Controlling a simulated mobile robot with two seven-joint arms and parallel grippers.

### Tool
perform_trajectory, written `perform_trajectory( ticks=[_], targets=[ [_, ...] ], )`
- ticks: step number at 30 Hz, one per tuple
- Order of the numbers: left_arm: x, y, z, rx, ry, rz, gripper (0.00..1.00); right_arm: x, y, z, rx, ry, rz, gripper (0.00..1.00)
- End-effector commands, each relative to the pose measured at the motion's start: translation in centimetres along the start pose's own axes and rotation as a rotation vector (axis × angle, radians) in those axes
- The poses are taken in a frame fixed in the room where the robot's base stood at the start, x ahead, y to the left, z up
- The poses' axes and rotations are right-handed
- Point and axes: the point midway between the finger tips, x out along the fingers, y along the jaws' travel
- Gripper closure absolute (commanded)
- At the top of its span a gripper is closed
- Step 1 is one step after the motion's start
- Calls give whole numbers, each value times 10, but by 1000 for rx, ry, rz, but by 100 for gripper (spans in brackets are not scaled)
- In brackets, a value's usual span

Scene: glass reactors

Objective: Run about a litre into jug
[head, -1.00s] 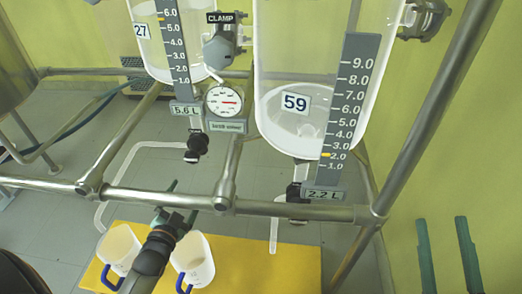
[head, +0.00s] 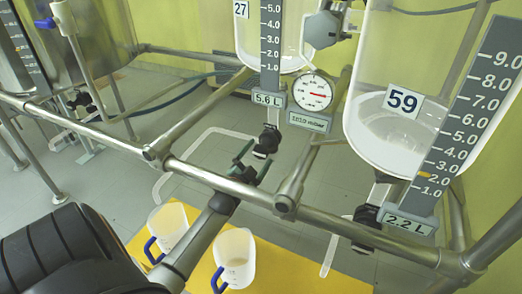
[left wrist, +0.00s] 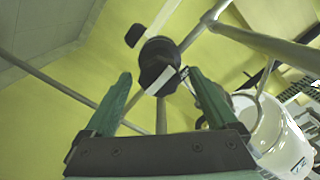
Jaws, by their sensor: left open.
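Vessel 27 (head: 241,38) hangs at the top, its slate reading 5.6 L. Under it is a black outlet valve (head: 267,141), also in the left wrist view (left wrist: 158,62). Vessel 59 (head: 375,125), reading 2.2 L, hangs at right with its own black valve (head: 366,217). Two white jugs with blue handles, the left jug (head: 168,223) and the right jug (head: 236,252), stand on a yellow mat (head: 285,268). My left gripper (head: 256,158) is open just below the valve of vessel 27. In the left wrist view the valve shows beyond and between the fingertips. My right gripper is out of view.
A metal rail (head: 225,183) crosses in front of the vessels, with my left arm by it. A round gauge (head: 312,92) hangs between the vessels. A pale bent tube (head: 190,148) runs from the valve of vessel 27. A steel tank (head: 98,40) stands at left.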

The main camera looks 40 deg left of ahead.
Motion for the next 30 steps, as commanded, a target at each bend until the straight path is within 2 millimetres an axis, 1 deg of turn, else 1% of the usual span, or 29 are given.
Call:
perform_trajectory(
  ticks=[1,6,15,17,30],
  targets=[
    [6,2,1,0,1,0,8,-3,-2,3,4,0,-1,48],
    [17,1,0,0,0,1,8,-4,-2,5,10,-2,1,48],
    [19,0,0,0,-1,2,8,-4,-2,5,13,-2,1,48],
    [19,0,0,0,0,1,14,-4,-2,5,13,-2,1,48],
    [18,1,0,0,0,1,63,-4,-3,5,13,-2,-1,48]
  ],
)
